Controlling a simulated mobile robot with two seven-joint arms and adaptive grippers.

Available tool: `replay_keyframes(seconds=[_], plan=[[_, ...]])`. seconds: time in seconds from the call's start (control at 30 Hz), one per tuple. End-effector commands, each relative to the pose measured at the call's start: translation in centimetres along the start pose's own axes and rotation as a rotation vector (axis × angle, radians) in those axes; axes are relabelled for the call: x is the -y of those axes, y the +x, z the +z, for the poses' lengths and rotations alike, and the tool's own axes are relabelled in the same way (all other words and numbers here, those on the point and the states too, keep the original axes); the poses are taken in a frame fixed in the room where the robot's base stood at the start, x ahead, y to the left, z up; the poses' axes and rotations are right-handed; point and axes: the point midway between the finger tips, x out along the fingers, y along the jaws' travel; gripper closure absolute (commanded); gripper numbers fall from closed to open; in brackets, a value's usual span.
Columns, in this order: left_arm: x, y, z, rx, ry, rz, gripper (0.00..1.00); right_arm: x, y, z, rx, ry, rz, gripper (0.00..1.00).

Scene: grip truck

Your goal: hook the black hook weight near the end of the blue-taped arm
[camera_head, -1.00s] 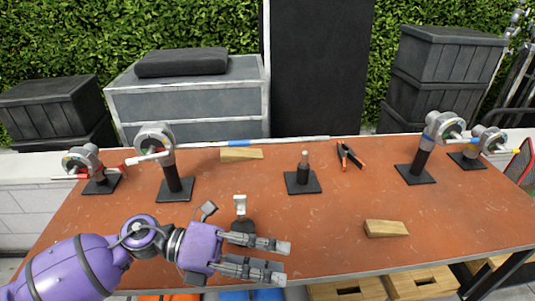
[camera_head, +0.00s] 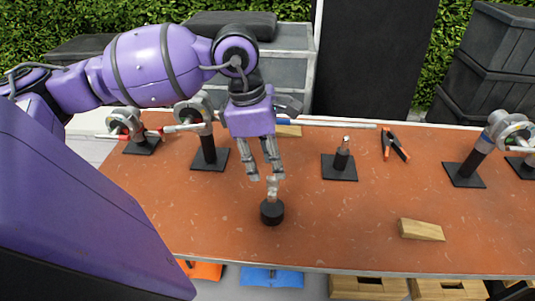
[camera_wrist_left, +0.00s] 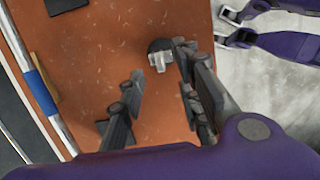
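The black hook weight (camera_head: 272,213) stands upright on the orange table, its pale metal hook pointing up. My left gripper (camera_head: 264,172) points down just above it, with its fingers apart near the hook. In the left wrist view, the weight (camera_wrist_left: 160,45) lies beyond the open fingers (camera_wrist_left: 152,72), with the hook closer to the right-hand finger. I cannot tell whether they touch. The blue-taped arm (camera_head: 345,125) is a thin silver rod along the table's back, partly hidden by my gripper. Its blue tape (camera_wrist_left: 40,92) shows in the wrist view. My right gripper is not in view.
A short post on a black base (camera_head: 340,168) and orange-handled clamp (camera_head: 395,146) stand right of the weight. A wooden wedge (camera_head: 421,230) lies front right. Stands with silver heads (camera_head: 208,150) are at the left and right. The table between weight and wedge is clear.

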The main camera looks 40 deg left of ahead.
Motion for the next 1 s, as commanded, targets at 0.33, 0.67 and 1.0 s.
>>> replay_keyframes(seconds=[0.33,0.67,1.0], plan=[[0.1,4.0,-0.1,-0.002,-0.001,-0.006,0.69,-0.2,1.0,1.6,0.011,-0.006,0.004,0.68],[0.1,6.7,-0.1,0.0,-0.001,-0.004,0.69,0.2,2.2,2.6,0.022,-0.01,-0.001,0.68],[0.0,6.8,0.1,0.002,-0.001,0.0,0.69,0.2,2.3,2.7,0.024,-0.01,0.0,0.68]])
